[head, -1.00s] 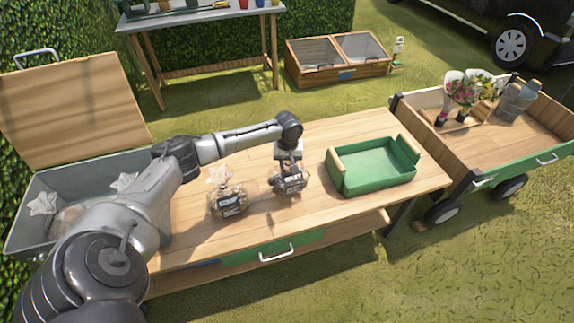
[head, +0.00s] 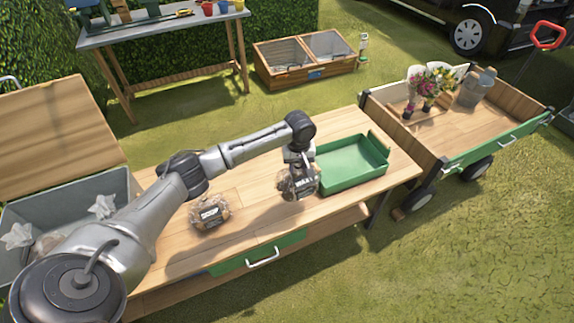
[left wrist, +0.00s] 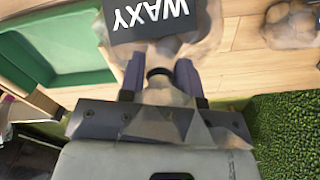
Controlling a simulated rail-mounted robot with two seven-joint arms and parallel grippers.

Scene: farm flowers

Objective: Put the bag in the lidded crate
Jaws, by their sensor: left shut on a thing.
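My left gripper (head: 298,160) is shut on a clear bag of brown bulbs or potatoes (head: 297,187) with a black label. In the left wrist view the fingers (left wrist: 160,75) grip the bag's gathered neck, and its label (left wrist: 150,20) reads WAXY. The held bag hangs beside the green tray and overlaps its left edge in the head view. A second similar bag (head: 209,214) stands on the table to the left. The grey crate (head: 120,185) at the far left has its wooden lid (head: 60,135) raised, and bags show inside. My right gripper is not seen.
The green tray (head: 352,163) on the wooden table (head: 345,205) looks empty. A cart (head: 470,125) with flowers and a metal can stands to the right. A workbench (head: 165,30) and a cold frame (head: 300,60) stand behind. The table's front is mostly clear.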

